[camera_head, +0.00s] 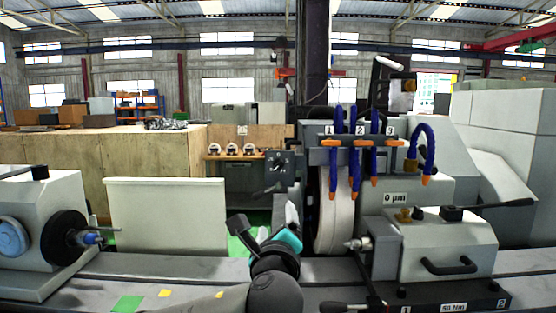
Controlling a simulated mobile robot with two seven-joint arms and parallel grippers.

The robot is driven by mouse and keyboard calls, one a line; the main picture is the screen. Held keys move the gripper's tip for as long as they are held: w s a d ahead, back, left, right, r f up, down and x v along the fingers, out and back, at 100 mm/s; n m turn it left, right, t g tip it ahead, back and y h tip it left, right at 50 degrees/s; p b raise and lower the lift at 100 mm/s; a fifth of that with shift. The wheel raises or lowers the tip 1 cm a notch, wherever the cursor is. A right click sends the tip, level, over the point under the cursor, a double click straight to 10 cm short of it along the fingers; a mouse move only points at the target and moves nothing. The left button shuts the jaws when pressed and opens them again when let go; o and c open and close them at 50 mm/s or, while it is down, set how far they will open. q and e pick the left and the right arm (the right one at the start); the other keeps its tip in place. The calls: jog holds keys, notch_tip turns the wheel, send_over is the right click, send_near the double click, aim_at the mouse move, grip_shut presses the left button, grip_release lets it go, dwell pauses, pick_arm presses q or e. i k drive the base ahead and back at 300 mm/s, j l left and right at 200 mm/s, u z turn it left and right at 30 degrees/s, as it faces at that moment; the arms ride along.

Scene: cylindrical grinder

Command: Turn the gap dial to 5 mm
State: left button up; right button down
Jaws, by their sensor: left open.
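A dark control box (279,168) with a small dial on its face stands near the middle, left of the grinding wheel (335,215). I cannot tell for sure that this is the gap dial, and its marks are too small to read. A label reading "0 µm" (395,198) sits on the machine to the right of the wheel. My left gripper (264,224) comes up from the bottom centre, in front of and below the control box. It is open, with nothing seen between its fingers. My right gripper is not in view.
Blue coolant hoses (333,160) with orange tips hang around the wheel. The tailstock (450,245) with black handles stands at right, the workhead (35,225) at left. A pale panel (165,215) stands behind the bed. Three small gauges (231,149) sit on a bench behind.

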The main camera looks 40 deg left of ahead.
aim_at(279, 163)
jog(key=i+j, duration=0.75)
jog(key=j, duration=0.2)
